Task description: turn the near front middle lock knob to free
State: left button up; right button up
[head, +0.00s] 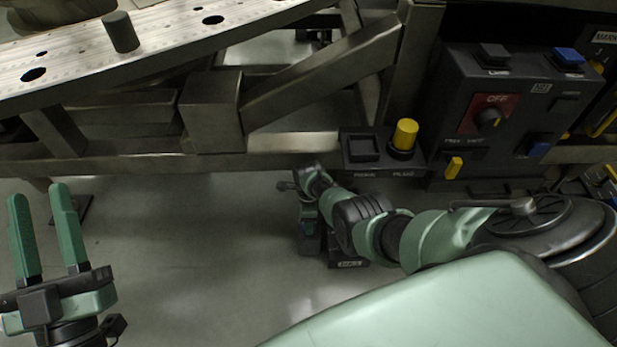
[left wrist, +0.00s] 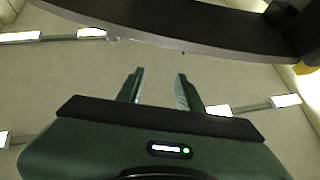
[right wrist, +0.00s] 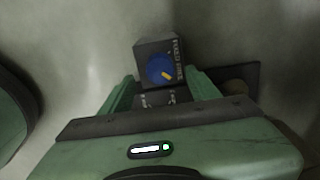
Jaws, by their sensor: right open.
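White lettering runs down the box's side, too blurred to read. My right gripper (right wrist: 158,80) is open, its fingers either side of the lower part of the box in the picture. Whether they touch it, I cannot tell. In the head view my right arm reaches low to the floor, and its fingers are too small to make out clearly. My left gripper (head: 36,191) is open and empty at the far left, away from the knob.
A metal frame beam (head: 300,142) crosses above the floor. A perforated plate (head: 165,35) with a dark peg (head: 121,32) is upper left. A control box (head: 470,110) with switches stands right, beside a yellow button (head: 405,134).

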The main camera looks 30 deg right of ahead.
notch_tip(320, 180, up, 3)
jog(key=shift+f+p, duration=0.1)
jog(key=shift+p, duration=0.9)
pick_arm(q)
notch_tip(320, 180, down, 11)
jog(key=w+g+y, duration=0.2)
jog(key=g, duration=0.4)
jog(key=shift+w+a+g, duration=0.3)
jog(key=shift+a, duration=0.1)
